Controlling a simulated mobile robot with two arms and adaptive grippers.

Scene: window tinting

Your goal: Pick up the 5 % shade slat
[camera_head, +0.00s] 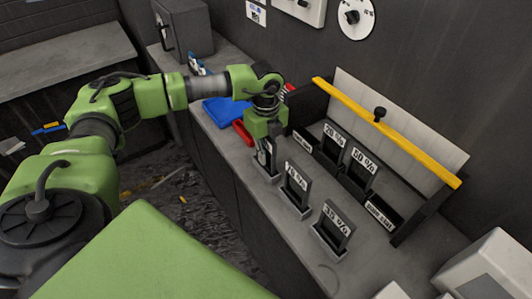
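My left gripper (265,148) points down over the stand (265,177) at the left end of the front row on the counter. A dark slat seems to stand there between or just behind the fingers; its label is hidden, so I cannot read whether it says 5 %. I cannot tell whether the fingers touch it. Beside it, a slat that seems to read 70 % (294,184) and one that seems to read 35 % (335,226) stand upright in their own holders. My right gripper is not in view.
Behind is a dark rack with a yellow bar (400,137) and slats reading 20 % (333,141) and 50 % (360,167). A blue tray (224,110) and a red item (243,132) lie left of the gripper. White boxes (490,265) stand at the right.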

